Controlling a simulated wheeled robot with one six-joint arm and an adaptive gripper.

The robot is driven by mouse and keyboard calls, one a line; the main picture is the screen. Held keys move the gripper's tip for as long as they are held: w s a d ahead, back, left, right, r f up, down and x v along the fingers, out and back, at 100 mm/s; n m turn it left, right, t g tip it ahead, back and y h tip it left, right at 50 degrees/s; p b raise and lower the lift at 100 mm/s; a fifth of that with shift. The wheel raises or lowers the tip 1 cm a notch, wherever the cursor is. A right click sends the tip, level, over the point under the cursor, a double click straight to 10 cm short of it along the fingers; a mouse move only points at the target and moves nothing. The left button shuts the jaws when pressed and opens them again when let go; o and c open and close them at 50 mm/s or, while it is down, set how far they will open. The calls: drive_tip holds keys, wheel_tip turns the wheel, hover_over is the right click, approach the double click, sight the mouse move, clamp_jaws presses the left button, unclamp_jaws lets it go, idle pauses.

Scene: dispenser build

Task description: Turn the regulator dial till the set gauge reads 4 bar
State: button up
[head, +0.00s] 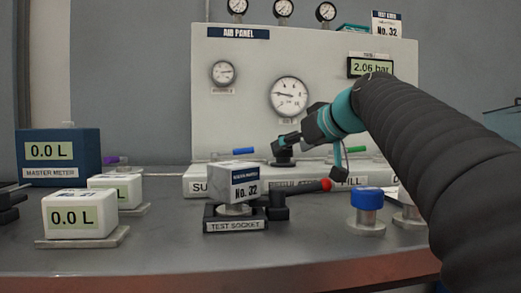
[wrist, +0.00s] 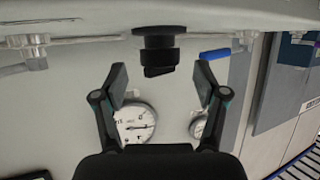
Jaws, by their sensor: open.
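The regulator dial, a black knob on a round base, sits low on the air panel (head: 235,60); it shows in the wrist view (wrist: 158,52) and partly behind my gripper in the head view (head: 283,161). My gripper (wrist: 161,74) is open and empty, with a finger to each side of the knob and clear gaps between. In the head view it (head: 283,143) is close at the dial. A large round gauge (head: 289,95) is above the dial; its label is too small to read. A digital display (head: 371,67) reads 2.06 bar.
A smaller gauge (head: 224,73) is at the panel's left. Blue (head: 243,153) and green (head: 327,150) valve handles flank the dial. A test socket (head: 235,226) with a white meter (head: 231,180), a red-tipped lever (head: 325,185) and a blue-capped fitting (head: 368,199) stand in front.

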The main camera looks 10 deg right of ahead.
drive_tip(key=shift+x, duration=1.05)
drive_tip(key=c, duration=1.1)
drive_tip(key=shift+c, duration=0.2)
